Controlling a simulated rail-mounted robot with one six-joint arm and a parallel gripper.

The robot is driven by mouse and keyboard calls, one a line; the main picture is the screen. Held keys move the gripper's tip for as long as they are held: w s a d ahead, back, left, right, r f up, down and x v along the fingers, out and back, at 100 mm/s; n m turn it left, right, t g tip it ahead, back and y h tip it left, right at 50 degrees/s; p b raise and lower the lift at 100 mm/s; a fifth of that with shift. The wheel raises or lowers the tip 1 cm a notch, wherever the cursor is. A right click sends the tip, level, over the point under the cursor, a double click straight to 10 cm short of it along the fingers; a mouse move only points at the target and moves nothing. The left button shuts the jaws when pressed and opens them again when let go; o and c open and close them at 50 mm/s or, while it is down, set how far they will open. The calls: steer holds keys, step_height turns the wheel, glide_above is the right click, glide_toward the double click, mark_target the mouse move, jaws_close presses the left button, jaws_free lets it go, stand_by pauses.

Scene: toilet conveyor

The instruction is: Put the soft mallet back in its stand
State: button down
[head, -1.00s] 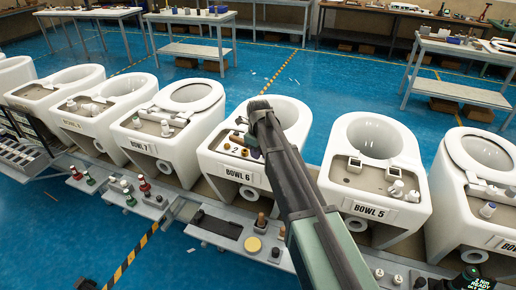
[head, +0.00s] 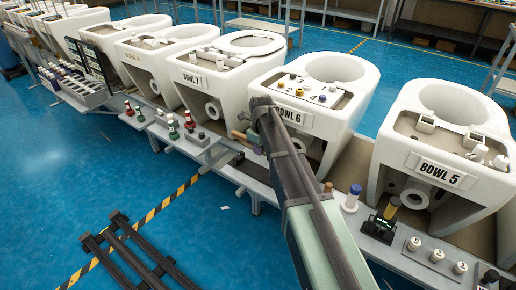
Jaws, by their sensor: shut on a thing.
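My gripper (head: 252,136), at the end of my grey-green arm, is in front of the left side of Bowl 6 (head: 300,140) in the head view. It is shut on a small tan and brown thing, which looks like the soft mallet (head: 239,135). The mallet's tan end sticks out to the left; the rest is hidden by my wrist, and so are most of the fingers. It appears to be above the grey work ledge. I cannot make out the mallet's stand for certain; my arm hides part of the ledge.
Bowl 7 (head: 213,80) stands to the left, Bowl 5 (head: 437,160) to the right. Red and green bottles (head: 189,119) stand on the ledge to the left. A dark rail frame (head: 130,250) lies on the blue floor.

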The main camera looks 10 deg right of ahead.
mark_target(260, 173)
steer(key=shift+f+b, duration=2.05)
steer(key=shift+f, duration=0.25)
steer(key=shift+f+b, duration=2.65)
steer(key=shift+b, duration=0.2)
steer(key=c, duration=0.9)
jaws_free()
